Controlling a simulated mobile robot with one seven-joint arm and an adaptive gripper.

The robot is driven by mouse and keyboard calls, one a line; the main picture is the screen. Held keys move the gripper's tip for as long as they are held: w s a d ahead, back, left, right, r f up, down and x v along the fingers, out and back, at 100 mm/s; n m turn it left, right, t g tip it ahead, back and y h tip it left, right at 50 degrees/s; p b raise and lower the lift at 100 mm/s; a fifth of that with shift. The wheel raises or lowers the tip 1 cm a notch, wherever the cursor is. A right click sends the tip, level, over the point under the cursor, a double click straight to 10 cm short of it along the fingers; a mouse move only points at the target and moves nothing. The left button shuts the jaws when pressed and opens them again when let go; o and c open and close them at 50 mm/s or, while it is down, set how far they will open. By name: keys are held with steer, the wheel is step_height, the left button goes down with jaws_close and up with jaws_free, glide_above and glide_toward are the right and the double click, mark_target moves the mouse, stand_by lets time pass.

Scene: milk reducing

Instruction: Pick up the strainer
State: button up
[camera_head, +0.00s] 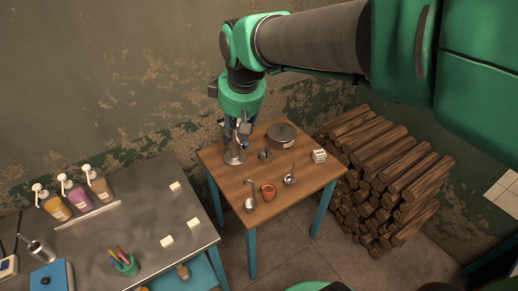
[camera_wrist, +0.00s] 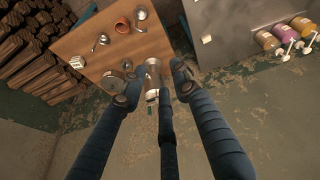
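My gripper (camera_head: 237,137) is over the back left of the wooden table, pointing down. In the wrist view my gripper (camera_wrist: 155,88) has its dark blue fingers spread wide. A shiny metal vessel (camera_wrist: 153,72) shows between the fingers, with a visible gap to the right fingertip; I cannot tell if anything touches. In the head view this metal vessel (camera_head: 235,157) is just below my gripper, partly hidden. Small long-handled metal utensils stand at the front left (camera_head: 250,204), front right (camera_head: 289,180) and middle (camera_head: 265,155). I cannot tell which metal piece is the strainer.
The wooden table (camera_head: 225,181) also holds a round lidded pot (camera_head: 282,135), a reddish cup (camera_head: 268,191) and a white box (camera_head: 319,156). A metal counter (camera_head: 130,222) with bottles is at left. Stacked logs (camera_head: 385,180) stand at right. A wall is close behind.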

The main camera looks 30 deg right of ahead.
steer(key=w+d+f+n+g+p, duration=0.1)
steer(key=w+d+f, duration=0.25)
steer(key=w, duration=0.25)
steer(key=w+d+f+n+p, duration=0.2)
steer(key=w+d, duration=0.3)
steer(key=w, duration=0.2)
steer(key=w+d+f+n+g+p, duration=0.1)
steer(key=w+d+f, duration=0.2)
steer(key=w+d, duration=0.25)
steer(key=w+d+f+n+g+p, duration=0.1)
steer(key=w+d+f+n+p, duration=0.1)
steer(key=w+d+f, duration=0.2)
steer(key=w+d+f+n+g+p, duration=0.1)
steer(key=w+d+f, duration=0.4)
steer(key=d+f, duration=0.6)
step_height(320, 180, down, 7)
steer(key=shift+f+n+y+p, duration=0.1)
steer(key=shift+n+y+p, duration=0.25)
steer(key=shift+n, duration=0.35)
steer(key=shift+a, duration=0.1)
glide_above(266, 150)
steer(key=shift+w+f, duration=0.15)
steer(key=shift+f, duration=2)
steer(key=shift+w+f, duration=0.15)
steer(key=shift+f, duration=1.95)
steer(key=shift+f, duration=0.1)
steer(key=shift+s+f+p, duration=0.15)
steer(key=shift+f+p, duration=0.3)
steer(key=shift+f, duration=2.05)
